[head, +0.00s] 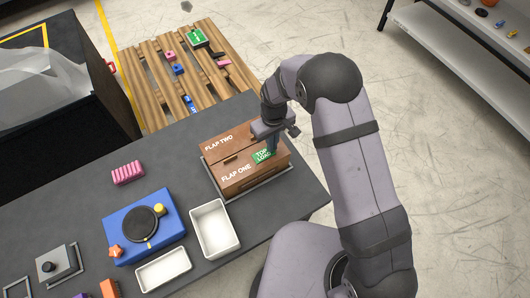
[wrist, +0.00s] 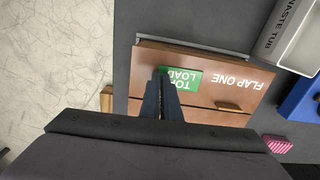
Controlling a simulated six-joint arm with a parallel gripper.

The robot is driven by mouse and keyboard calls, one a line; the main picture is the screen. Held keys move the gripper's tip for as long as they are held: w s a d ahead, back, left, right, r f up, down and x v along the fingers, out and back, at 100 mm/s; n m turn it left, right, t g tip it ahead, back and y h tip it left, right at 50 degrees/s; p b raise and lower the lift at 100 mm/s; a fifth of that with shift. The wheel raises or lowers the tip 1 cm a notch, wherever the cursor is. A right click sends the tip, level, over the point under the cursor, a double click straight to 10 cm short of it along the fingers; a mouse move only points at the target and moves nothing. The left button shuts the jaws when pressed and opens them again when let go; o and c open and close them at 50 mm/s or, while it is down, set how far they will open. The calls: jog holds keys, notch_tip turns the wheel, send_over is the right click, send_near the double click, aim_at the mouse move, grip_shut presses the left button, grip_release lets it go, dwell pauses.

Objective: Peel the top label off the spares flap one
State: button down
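A brown box (head: 240,183) stands on the dark bench, its top marked FLAP ONE nearest and FLAP TWO behind. The top label (head: 262,156), a green TOP LOAD label, lies at the right end of flap one (head: 237,175). The wrist view also shows the label (wrist: 187,79) and flap one (wrist: 215,92). My gripper (head: 273,149) points down at the label. In the wrist view its two fingertips (wrist: 162,72) are close together and cover part of the label's left side. I cannot tell whether they pinch it or touch it.
A white tub (head: 234,246), marked WASTE TUB in the wrist view (wrist: 265,52), stands beside the box. A blue unit (head: 120,219) and a pink ribbed block (head: 128,172) are farther left. A wooden pallet (head: 150,88) with small items lies beyond the bench.

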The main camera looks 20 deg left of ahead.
jog(key=shift+w+d+r+p, duration=0.15)
jog(key=shift+r+p, duration=0.25)
jog(key=shift+r, duration=0.2)
jog(key=shift+w+d+r+p, duration=0.1)
jog(key=shift+r+p, duration=0.3)
jog(key=shift+r, duration=0.15)
jog(key=shift+w+d+r+p, duration=0.15)
jog(key=shift+r+p, duration=0.25)
jog(key=shift+r, duration=0.2)
dwell(0.3)
jog(key=shift+a+r, duration=0.1)
jog(key=shift+r, duration=0.05)
dwell(0.3)
notch_tip(320, 180, up, 5)
jog(key=p, duration=0.3)
jog(key=shift+p, duration=0.4)
dwell(0.3)
